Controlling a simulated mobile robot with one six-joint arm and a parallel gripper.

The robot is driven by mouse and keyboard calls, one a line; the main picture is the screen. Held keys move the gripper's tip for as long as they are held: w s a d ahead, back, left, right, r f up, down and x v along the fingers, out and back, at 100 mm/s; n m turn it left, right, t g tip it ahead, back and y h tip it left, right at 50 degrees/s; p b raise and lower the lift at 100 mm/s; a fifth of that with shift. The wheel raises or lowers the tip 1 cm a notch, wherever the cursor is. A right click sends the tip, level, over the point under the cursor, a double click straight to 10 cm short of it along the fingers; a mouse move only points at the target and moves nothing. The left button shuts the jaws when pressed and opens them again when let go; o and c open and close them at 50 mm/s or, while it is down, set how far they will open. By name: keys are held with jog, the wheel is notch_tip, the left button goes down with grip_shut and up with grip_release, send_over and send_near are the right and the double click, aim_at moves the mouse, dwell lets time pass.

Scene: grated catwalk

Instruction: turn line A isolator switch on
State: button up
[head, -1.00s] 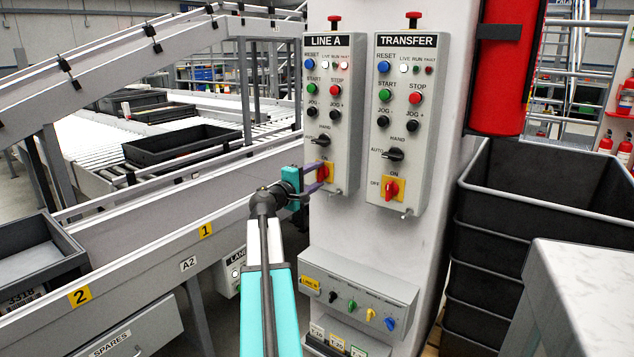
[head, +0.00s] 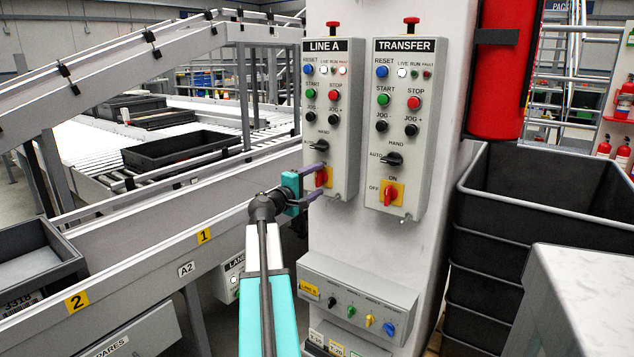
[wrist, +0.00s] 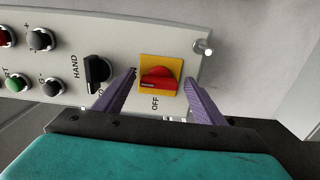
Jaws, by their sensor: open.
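The line A isolator switch is a red knob (wrist: 160,80) on a yellow plate (wrist: 174,62) at the bottom of the LINE A panel (head: 345,130). It also shows in the head view (head: 321,178), partly hidden by my fingers. In the wrist view the knob's handle lies along the panel's length, its pale mark towards the partly covered ON label; OFF is at its side. My gripper (wrist: 164,82) is open, with one purple finger on each side of the knob. I see gaps between fingers and knob and cannot tell its exact depth.
The TRANSFER panel (head: 402,130) with a similar red switch (head: 390,195) stands just right. A black selector (wrist: 97,70) lies close beside one finger. Stacked dark crates (head: 545,215) stand right; a conveyor (head: 150,245) runs left.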

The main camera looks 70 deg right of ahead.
jog(key=shift+a, duration=0.1)
jog(key=v, duration=1.3)
jog(key=shift+a, duration=0.3)
jog(key=shift+w, duration=0.15)
